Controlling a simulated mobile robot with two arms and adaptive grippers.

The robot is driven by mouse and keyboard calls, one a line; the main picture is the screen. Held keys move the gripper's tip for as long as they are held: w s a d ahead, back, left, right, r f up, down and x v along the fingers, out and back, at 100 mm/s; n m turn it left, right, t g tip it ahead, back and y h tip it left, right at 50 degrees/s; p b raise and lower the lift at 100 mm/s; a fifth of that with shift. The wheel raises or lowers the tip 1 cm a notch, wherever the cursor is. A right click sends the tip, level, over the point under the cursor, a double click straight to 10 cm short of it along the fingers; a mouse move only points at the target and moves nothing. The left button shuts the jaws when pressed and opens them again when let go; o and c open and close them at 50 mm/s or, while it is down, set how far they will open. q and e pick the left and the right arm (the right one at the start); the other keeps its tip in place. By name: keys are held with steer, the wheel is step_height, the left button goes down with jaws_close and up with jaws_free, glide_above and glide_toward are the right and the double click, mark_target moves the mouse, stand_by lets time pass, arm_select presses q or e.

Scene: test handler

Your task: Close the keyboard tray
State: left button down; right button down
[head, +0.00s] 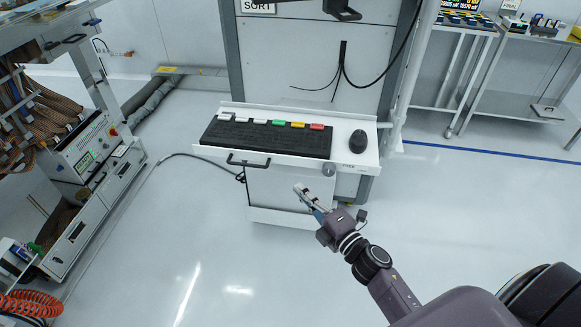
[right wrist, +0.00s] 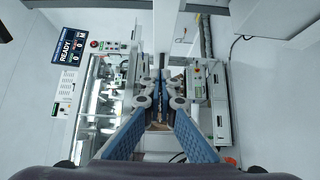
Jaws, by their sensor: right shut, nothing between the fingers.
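The keyboard tray (head: 300,162) is a white shelf that stands pulled out from the front of the grey-white cabinet in the head view. It bears a black keyboard (head: 262,140) with several coloured tabs along its back and a black mouse (head: 358,141). A dark handle (head: 248,161) is on the tray's front edge at left. My right gripper (head: 301,190) is shut and empty, just below the tray's front edge in the picture and apparently apart from it. Its blue fingers meet in the right wrist view (right wrist: 158,88), where I cannot make out the tray. My left gripper is not in view.
A cart with a control box (head: 90,145) stands at the left, and a dark cable (head: 190,155) runs over the floor to the cabinet. Metal tables (head: 470,30) stand at the back right. The floor in front of the tray is mostly clear.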

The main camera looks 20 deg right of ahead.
glide_toward(283, 160)
steer(key=w+a, duration=0.2)
steer(key=a, duration=0.1)
steer(key=shift+w+d+p, duration=0.15)
steer(key=shift+w+d, duration=0.15)
steer(key=shift+w, duration=0.35)
steer(key=shift+w+d+p, duration=0.15)
steer(key=shift+w+d, duration=0.1)
steer(key=shift+w, duration=0.35)
steer(key=shift+w+d+p, duration=0.15)
steer(key=shift+w+d, duration=0.15)
steer(key=shift+w, duration=0.35)
steer(key=shift+d, duration=0.1)
